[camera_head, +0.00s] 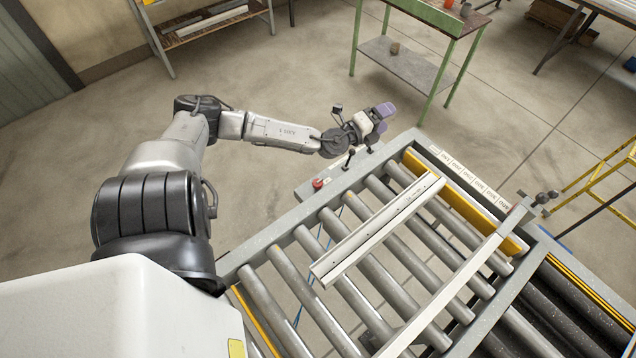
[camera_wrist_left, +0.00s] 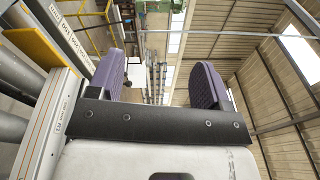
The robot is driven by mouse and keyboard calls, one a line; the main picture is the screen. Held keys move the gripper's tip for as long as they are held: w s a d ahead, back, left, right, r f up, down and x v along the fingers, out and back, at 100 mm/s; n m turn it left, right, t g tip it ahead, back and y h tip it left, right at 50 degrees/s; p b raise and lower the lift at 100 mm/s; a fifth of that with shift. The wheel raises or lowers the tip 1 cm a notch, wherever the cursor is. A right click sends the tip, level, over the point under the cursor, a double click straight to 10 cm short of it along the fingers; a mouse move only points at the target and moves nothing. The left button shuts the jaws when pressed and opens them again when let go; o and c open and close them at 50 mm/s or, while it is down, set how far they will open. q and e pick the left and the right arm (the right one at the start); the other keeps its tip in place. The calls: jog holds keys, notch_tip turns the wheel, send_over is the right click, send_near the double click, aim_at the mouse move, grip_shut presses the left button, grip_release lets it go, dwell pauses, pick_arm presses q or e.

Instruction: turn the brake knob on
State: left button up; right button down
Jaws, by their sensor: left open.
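A small red knob (camera_head: 318,183) sits on the grey plate (camera_head: 308,190) along the conveyor's left side. Two black knobbed levers (camera_head: 350,152) stand farther along the same side. More black knobs (camera_head: 541,198) are at the far right of the frame. I cannot tell which of these is the brake knob, or its setting. My left gripper (camera_head: 380,116) is above and beyond the levers, near the conveyor's far left corner. In the left wrist view its purple fingers (camera_wrist_left: 159,82) are apart with nothing between them. My right gripper is not in view.
A pale profile (camera_head: 375,230) lies across the conveyor rollers (camera_head: 290,280). A long bar (camera_head: 455,285) crosses them to its right. A green-legged table (camera_head: 410,65) stands behind, and a yellow frame (camera_head: 600,172) at right. The floor left of the conveyor is clear.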

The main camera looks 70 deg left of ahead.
pick_arm(q)
jog(key=s+f+m+g+h, duration=0.1)
jog(key=f+g+h, duration=0.1)
jog(key=f, duration=0.2)
jog(key=s+a+f+m+g+h, duration=0.1)
jog(key=s+f+m+g+h, duration=0.1)
jog(key=f, duration=0.3)
jog(key=s+a+f+m+g+h, duration=0.1)
jog(key=f+g+h, duration=0.1)
jog(key=f+g, duration=0.2)
jog(key=shift+s+a+f+m+h, duration=0.25)
jog(key=shift+s+f+m+h, duration=0.05)
jog(key=shift+f, duration=0.25)
jog(key=s+a+f+n+g+y, duration=0.1)
jog(key=s+a+f+n+g, duration=0.1)
jog(key=s+f+g, duration=0.25)
jog(key=n+g, duration=0.5)
jog(key=n, duration=0.1)
send_over(318, 181)
jog(key=f, duration=0.2)
jog(key=shift+y, duration=0.4)
notch_tip(318, 181, down, 13)
jog(key=shift+d+b, duration=0.1)
jog(key=shift+b, duration=0.3)
jog(key=shift+c, duration=0.2)
jog(key=c, duration=0.9)
